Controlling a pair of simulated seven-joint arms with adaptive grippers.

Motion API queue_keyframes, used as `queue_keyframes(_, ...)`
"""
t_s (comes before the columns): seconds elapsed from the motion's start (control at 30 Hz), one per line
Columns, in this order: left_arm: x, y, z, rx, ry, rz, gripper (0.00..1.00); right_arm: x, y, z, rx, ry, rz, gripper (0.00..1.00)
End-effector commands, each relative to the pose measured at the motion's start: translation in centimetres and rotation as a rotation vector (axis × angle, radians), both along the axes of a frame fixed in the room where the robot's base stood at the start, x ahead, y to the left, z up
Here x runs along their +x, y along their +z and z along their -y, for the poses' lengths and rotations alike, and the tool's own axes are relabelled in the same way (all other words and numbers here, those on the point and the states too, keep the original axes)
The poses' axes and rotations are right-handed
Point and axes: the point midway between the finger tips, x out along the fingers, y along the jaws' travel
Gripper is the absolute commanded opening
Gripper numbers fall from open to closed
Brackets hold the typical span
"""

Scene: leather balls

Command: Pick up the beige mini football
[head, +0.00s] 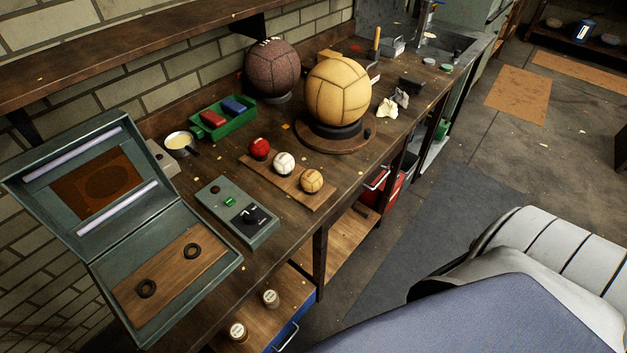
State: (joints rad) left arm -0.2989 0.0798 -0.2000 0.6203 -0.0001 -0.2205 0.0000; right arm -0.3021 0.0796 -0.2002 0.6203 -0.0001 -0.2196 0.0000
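The beige mini football (312,180) is a small tan ball with dark seams. It sits at the right end of a small wooden board (297,197) on the workbench, in a row with a white mini ball (283,163) and a red mini ball (259,148). The beige ball is fully visible and nothing touches it from above. Neither of my grippers shows in the head view.
A large tan ball (338,92) on a round stand and a dark brown ball (272,68) stand behind the board. A grey control box (237,212) and an open green case (208,282) lie nearer on the bench (212,167). A green tray (240,125) is at the back.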

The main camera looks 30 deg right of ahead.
Motion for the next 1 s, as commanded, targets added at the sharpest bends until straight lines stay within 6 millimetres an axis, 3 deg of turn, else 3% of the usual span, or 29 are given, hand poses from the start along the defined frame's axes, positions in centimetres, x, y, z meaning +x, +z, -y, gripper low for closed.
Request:
queue_keyframes(0.27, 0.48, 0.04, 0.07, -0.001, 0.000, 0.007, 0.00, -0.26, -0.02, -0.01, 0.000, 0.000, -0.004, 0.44)
queue_keyframes(0.3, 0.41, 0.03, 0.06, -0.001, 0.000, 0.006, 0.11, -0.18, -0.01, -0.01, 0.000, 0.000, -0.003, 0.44)
queue_keyframes(0.9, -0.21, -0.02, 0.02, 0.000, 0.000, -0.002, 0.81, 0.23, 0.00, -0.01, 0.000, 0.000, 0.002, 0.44)
queue_keyframes(1.0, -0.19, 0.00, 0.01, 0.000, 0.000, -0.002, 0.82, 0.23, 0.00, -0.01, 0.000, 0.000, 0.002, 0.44)
